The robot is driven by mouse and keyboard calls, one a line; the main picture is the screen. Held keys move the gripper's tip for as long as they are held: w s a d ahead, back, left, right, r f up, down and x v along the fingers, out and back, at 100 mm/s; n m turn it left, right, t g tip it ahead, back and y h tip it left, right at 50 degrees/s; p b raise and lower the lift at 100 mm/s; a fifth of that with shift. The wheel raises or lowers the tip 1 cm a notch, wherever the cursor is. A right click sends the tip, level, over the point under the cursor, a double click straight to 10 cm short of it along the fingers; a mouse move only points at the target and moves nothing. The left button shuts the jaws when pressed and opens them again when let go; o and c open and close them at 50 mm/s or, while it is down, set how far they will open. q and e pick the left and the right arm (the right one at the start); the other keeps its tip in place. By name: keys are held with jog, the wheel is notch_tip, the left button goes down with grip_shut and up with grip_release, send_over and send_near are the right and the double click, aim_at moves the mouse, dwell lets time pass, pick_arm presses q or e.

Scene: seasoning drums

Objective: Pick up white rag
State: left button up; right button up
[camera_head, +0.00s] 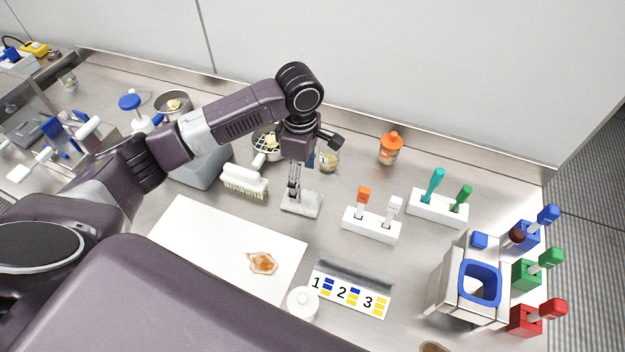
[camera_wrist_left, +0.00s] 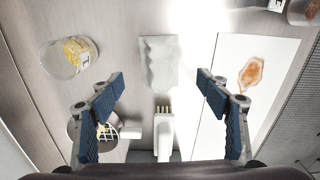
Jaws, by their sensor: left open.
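The white rag (camera_head: 303,204) lies folded on the steel table in the middle of the head view. In the left wrist view the rag (camera_wrist_left: 158,62) lies ahead of and between the fingers, apart from them. My left gripper (camera_head: 294,192) points down over the rag's left part in the head view. In the left wrist view my left gripper (camera_wrist_left: 160,82) is open and empty, with its blue-padded fingers wide apart. My right gripper is not in view.
A white brush (camera_head: 245,180) lies left of the rag. A white sheet (camera_head: 205,240) with a brown stain (camera_head: 263,263) is in front. A white holder (camera_head: 371,225) stands to the right. A glass jar (camera_head: 328,161) and an orange-capped jar (camera_head: 391,150) stand behind.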

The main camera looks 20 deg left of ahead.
aim_at(302, 194)
pick_arm(q)
jog(key=shift+w+f, duration=0.15)
jog(key=shift+f, duration=0.3)
jog(key=shift+s+f+p, duration=0.25)
jog(key=shift+f+p, duration=0.15)
jog(key=shift+f, duration=0.4)
jog(key=f, duration=0.1)
jog(key=f+p, duration=0.1)
jog(key=f, duration=0.2)
jog(key=shift+a+f+p, duration=0.25)
jog(key=shift+f+p, duration=0.05)
jog(key=shift+w+f, duration=0.1)
jog(key=shift+f, duration=0.2)
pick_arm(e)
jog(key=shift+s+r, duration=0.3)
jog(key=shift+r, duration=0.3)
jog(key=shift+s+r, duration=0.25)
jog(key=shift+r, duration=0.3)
pick_arm(q)
jog(key=shift+c, duration=0.6)
jog(key=c, duration=1)
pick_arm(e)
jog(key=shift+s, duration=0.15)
